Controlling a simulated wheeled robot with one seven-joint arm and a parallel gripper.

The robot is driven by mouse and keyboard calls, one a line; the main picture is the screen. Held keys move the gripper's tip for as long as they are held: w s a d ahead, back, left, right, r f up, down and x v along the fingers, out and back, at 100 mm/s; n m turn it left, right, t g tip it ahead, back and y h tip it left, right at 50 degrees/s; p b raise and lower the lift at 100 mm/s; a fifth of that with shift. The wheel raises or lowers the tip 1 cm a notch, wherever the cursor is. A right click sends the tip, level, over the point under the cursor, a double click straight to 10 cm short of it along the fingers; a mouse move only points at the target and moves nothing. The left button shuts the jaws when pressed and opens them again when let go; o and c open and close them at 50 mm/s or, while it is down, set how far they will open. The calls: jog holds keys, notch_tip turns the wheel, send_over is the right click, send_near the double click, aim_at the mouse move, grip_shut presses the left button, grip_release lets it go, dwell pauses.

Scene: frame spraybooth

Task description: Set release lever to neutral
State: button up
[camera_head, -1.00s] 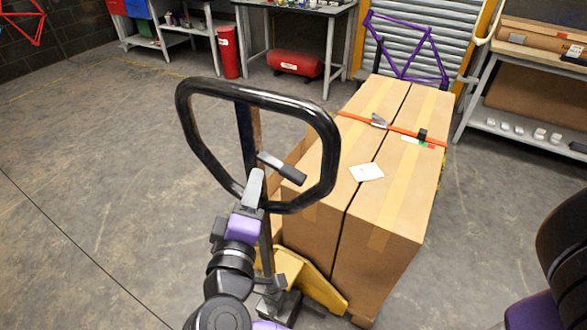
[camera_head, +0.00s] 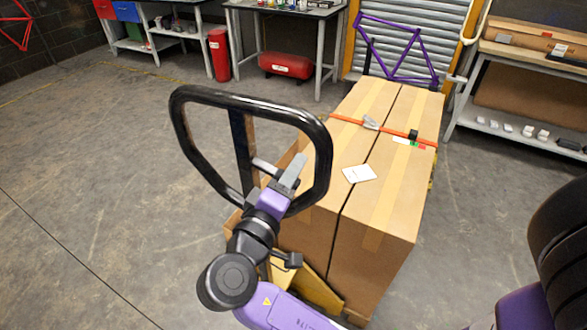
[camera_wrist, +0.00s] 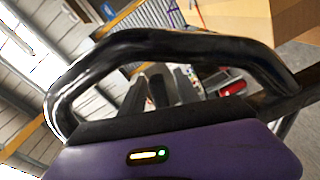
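The loop handle also arches across the wrist view (camera_wrist: 160,42).
A workbench (camera_head: 282,8), a red extinguisher (camera_head: 219,55) and a shelf (camera_head: 520,130) stand behind. The floor at left is clear.

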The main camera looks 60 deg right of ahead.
jog(key=shift+d, duration=0.2)
grip_shut()
dwell(1.3)
